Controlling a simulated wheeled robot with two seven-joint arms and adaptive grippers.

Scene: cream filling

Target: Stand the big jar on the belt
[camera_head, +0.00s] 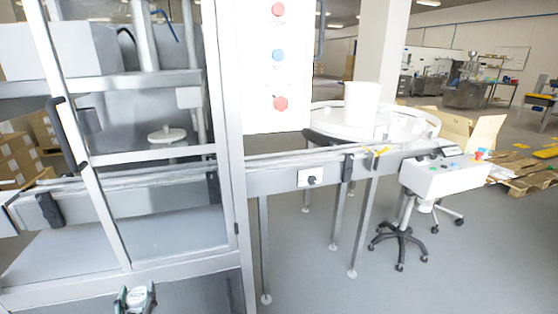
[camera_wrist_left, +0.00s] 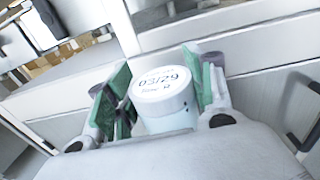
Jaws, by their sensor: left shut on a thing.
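My left gripper (camera_head: 135,300) is low at the bottom edge of the head view, in front of the filling machine. It is shut on a white jar (camera_wrist_left: 160,100) with a round lid marked "03/29". The jar sits between the green finger pads in the left wrist view, lid facing the camera. In the head view only a small part of the jar shows. The conveyor belt (camera_head: 285,158) runs from the machine to the right, higher in the picture than the gripper. The jar is apart from it. My right gripper is out of view.
The metal and glass machine frame (camera_head: 232,190) stands between left and centre. A white tub (camera_head: 362,102) stands on the round table (camera_head: 325,125) at the belt's right end. A control box (camera_head: 440,178) and a wheeled stool base (camera_head: 397,240) are at right. Open floor lies in front.

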